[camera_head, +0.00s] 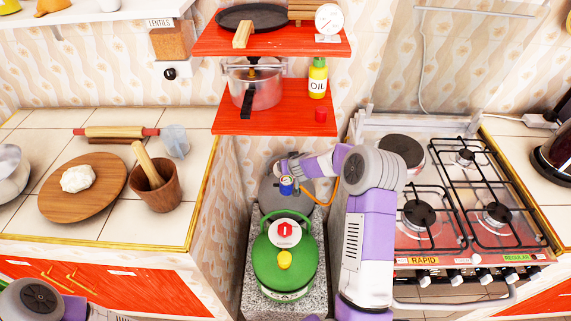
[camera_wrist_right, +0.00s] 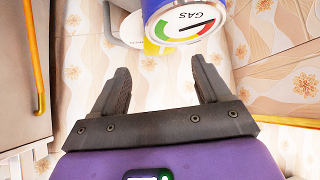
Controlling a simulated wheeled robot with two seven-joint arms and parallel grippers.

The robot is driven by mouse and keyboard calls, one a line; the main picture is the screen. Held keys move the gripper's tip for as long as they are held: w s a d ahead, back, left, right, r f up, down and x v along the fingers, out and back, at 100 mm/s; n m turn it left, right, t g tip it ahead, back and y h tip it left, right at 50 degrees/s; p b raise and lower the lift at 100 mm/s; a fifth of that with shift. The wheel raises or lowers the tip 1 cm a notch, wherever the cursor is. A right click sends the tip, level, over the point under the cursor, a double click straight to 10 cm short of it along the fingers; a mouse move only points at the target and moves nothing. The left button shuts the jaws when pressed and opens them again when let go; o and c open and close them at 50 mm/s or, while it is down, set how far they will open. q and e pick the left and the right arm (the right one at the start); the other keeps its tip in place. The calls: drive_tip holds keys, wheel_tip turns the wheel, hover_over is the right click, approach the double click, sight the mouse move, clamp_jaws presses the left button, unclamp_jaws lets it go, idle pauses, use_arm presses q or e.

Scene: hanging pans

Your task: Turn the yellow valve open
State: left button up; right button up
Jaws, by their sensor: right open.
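Behind the bottle is a blue gas gauge (camera_head: 287,186) with an orange hose. My right gripper (camera_head: 288,166) is at the gauge, behind and above the green bottle. In the right wrist view my right gripper (camera_wrist_right: 160,68) is open and empty, with the gauge (camera_wrist_right: 185,22) just beyond its fingertips. A yellow patch (camera_wrist_right: 151,47) shows below the gauge; I cannot tell what it is. My left gripper is out of view.
Red shelves (camera_head: 265,115) with a pot (camera_head: 255,88) and an oil bottle (camera_head: 317,77) hang above the gripper. The counter (camera_head: 105,215) is at the left. The stove (camera_head: 470,205) is at the right. The gap between them is narrow.

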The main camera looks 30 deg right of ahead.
drive_tip(key=shift+x, duration=3.1)
drive_tip(key=shift+c, duration=0.4)
drive_tip(key=c, duration=1)
